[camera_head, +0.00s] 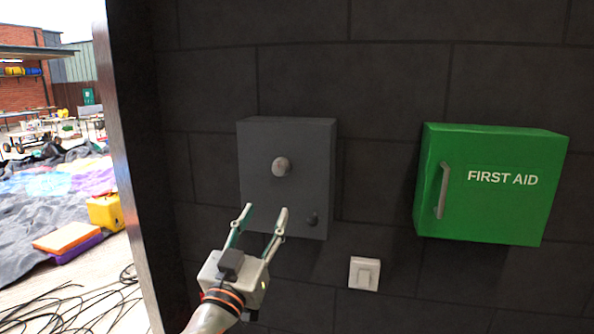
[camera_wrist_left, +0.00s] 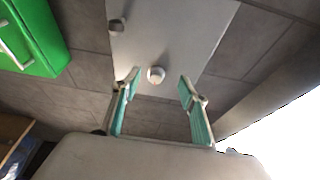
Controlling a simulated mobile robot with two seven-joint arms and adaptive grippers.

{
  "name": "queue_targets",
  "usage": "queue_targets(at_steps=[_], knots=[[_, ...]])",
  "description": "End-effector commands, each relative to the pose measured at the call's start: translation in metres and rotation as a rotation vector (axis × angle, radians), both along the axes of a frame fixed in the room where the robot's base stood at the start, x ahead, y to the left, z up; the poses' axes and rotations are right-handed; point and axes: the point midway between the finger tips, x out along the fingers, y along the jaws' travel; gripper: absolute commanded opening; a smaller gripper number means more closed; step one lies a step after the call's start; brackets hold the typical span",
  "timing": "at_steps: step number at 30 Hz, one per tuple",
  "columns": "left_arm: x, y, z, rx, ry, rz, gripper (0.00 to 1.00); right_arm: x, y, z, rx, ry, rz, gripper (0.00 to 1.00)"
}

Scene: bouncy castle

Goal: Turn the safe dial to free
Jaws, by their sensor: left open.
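The grey safe box (camera_head: 258,194) is fixed to the dark wall, with a round silver dial (camera_head: 281,167) near the middle of its front. A small dark knob (camera_head: 312,219) sits at its lower right. My left gripper (camera_head: 265,211) is open and empty, below the dial in the head view. In the left wrist view the dial (camera_wrist_left: 156,74) lies ahead, between and beyond the open fingers (camera_wrist_left: 158,88). The safe's face (camera_wrist_left: 180,35) and the small knob (camera_wrist_left: 117,25) also show there. No marking on the dial can be read. My right gripper is not in view.
A green first aid box (camera_head: 495,205) with a handle is on the wall to the right. A white switch (camera_head: 364,273) is below and between the boxes. The wall ends at the left; cables (camera_head: 85,308) lie on the ground beyond.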

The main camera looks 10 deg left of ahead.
Motion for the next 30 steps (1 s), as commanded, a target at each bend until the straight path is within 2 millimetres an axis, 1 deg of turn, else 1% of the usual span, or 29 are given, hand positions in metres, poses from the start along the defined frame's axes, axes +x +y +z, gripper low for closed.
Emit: queue_targets(at_steps=[1, 3, 6, 8, 11, 17, 21, 25, 30], knots=[[-0.001, 0.001, 0.016, -0.007, -0.024, 0.004, 0.43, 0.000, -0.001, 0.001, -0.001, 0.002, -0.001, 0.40], [-0.003, 0.001, 0.028, -0.017, -0.044, 0.005, 0.43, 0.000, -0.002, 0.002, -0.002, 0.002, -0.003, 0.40], [-0.002, 0.002, 0.037, -0.023, -0.058, 0.006, 0.43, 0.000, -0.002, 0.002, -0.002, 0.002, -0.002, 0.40], [0.001, 0.002, 0.040, -0.024, -0.061, 0.007, 0.43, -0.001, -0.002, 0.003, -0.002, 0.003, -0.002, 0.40], [0.011, 0.001, 0.044, -0.023, -0.060, 0.008, 0.43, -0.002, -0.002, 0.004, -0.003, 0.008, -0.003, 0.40], [0.040, 0.001, 0.057, -0.023, -0.060, 0.008, 0.43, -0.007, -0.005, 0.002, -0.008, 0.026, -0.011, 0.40], [0.057, 0.000, 0.063, -0.023, -0.059, 0.008, 0.43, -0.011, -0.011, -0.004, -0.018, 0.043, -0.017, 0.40], [0.065, -0.001, 0.065, -0.022, -0.058, 0.008, 0.43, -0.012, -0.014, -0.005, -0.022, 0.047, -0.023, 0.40], [0.069, -0.001, 0.066, -0.024, -0.058, 0.007, 0.43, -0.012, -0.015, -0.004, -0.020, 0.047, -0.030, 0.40]])
